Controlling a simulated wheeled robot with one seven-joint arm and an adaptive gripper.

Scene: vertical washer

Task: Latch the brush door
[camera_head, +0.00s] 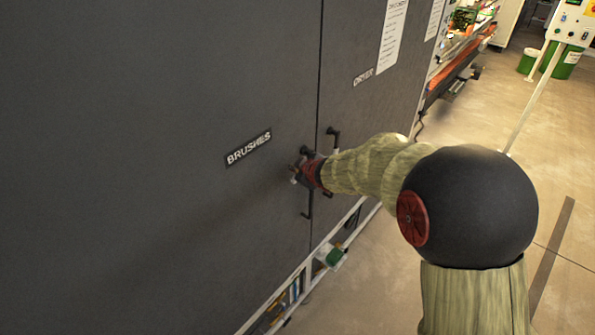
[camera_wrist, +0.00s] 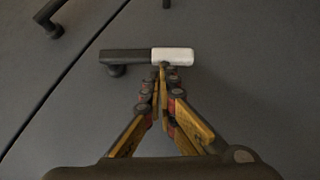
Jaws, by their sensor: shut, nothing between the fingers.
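The brush door (camera_head: 150,110) is a large dark grey panel with a "BRUSHES" label (camera_head: 249,147) in the head view. It looks about flush with the panel beside it, along a thin seam. In the wrist view, a bar handle, half black and half white (camera_wrist: 172,55), stands out from a grey panel. My gripper (camera_wrist: 162,72) has its fingertips together at the lower edge of the white half, touching or very close; I cannot tell which. Nothing is between them. In the head view my gripper (camera_head: 299,172) is at the door near the seam and hides most of the handle there.
The dryer panel (camera_head: 365,110), right of the seam, has a black handle (camera_head: 333,137). Another black handle (camera_wrist: 48,18) shows across the seam in the wrist view. A low frame with a green item (camera_head: 334,256) lies below the doors. Open floor (camera_head: 500,120) lies to the right.

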